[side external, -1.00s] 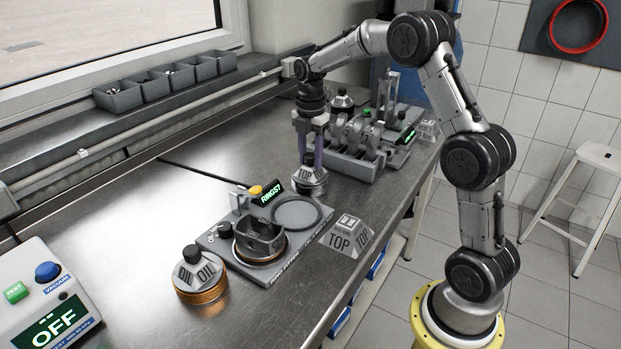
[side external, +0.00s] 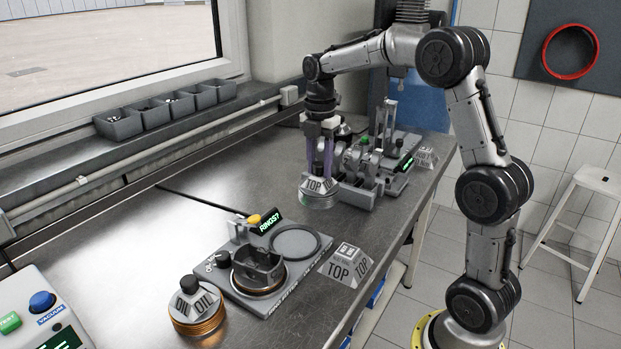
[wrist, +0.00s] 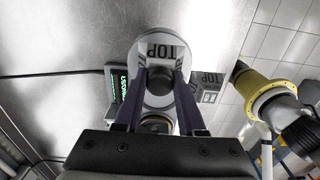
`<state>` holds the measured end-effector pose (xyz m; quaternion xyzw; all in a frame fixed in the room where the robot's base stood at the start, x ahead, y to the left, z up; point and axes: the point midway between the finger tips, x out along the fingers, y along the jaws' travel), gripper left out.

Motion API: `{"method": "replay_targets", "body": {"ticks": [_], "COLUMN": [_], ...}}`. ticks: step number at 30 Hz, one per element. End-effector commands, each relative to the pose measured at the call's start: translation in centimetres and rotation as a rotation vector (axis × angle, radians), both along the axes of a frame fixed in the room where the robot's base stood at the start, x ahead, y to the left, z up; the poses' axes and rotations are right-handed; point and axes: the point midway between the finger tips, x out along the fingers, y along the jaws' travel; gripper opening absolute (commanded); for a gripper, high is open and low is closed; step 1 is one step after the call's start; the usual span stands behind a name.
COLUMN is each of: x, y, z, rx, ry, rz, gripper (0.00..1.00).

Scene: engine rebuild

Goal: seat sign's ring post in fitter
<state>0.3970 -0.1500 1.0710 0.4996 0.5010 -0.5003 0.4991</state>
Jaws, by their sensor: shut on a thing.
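My gripper (side external: 320,172) is shut on the TOP ring post (side external: 318,192), a grey post with slanted TOP faces and a round base. It hangs upright, apparently clear of the bench. In the wrist view my gripper (wrist: 158,92) grips the dark knob above the post's pale round base (wrist: 160,27). The fitter (side external: 290,297), a grey board with a RINGS? display (side external: 265,227), lies nearer the camera. It holds a piston (side external: 258,268) and has an empty round recess (side external: 296,242). The TOP sign (side external: 345,264) stands beside it.
The OIL post (side external: 197,306) with copper-coloured rings stands left of the fitter. The engine block (side external: 358,172) is behind the held post. Another sign (side external: 426,157) stands at the far end. A control box (side external: 38,315) is at front left. The bench's left middle is clear.

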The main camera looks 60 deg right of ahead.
Motion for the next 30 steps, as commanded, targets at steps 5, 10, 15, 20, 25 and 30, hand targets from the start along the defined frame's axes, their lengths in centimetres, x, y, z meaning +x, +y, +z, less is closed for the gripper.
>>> {"method": "replay_targets", "body": {"ticks": [5, 10, 15, 20, 25, 30], "x": [-3.8, -6.7, -8.5, -8.8, -5.1, -1.8], "y": [1.4, 2.5, 3.2, 3.3, 5.1, 8.5], "z": [2.8, 4.2, 5.0, 5.4, 4.5, 2.9], "rx": [-0.003, -0.003, -0.002, -0.002, 0.0, -0.001], "ry": [-0.007, -0.006, -0.005, -0.005, -0.001, -0.002], "rz": [0.0, 0.0, 0.0, -0.052, -0.11, -0.075], "gripper": [0.0, 0.0, 0.0, 0.0, 0.0, 0.0]}}
